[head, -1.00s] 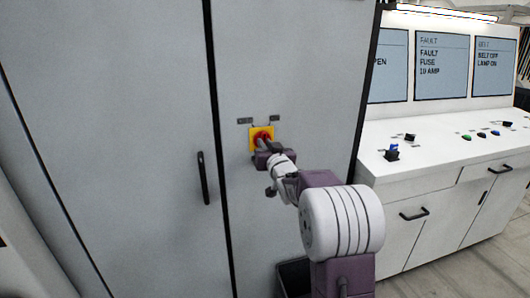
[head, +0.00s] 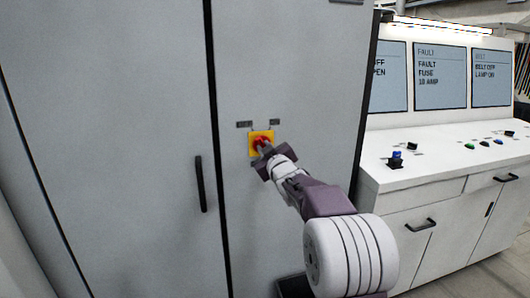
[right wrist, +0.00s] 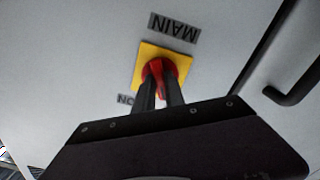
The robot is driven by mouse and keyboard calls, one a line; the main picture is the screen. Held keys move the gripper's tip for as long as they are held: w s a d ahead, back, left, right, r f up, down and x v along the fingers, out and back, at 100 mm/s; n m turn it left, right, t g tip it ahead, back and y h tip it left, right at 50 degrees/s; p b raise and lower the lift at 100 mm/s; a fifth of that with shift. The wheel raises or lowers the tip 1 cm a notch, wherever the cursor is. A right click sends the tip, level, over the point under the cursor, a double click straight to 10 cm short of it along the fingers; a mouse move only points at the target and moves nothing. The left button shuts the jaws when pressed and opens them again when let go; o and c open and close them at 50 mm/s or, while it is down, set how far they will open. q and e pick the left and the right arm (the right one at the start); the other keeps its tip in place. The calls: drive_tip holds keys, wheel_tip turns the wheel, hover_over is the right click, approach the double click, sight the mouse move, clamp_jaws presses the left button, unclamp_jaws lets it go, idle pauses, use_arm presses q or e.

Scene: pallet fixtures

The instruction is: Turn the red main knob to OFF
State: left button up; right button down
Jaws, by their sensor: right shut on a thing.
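The red main knob (head: 261,142) sits on a square yellow plate (head: 252,152) on the grey cabinet door. My right gripper (head: 263,147) is at the knob, its fingers shut on it. In the right wrist view the two dark fingers (right wrist: 159,92) close on either side of the red knob handle (right wrist: 161,76). The yellow plate (right wrist: 148,54) shows there with a MAIN label (right wrist: 174,28) above it and a partly hidden label (right wrist: 126,99) by its lower left corner. My left gripper is not in view.
A black door handle (head: 201,184) stands out left of the knob. To the right is a white control desk (head: 440,165) with several coloured buttons and screens (head: 441,75). The cabinet face around the knob is clear.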

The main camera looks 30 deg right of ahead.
idle(0.4)
drive_tip(key=c, duration=1.4)
unclamp_jaws()
drive_tip(key=shift+s, duration=0.1)
drive_tip(key=b+v, duration=0.1)
drive_tip(key=v, duration=0.8)
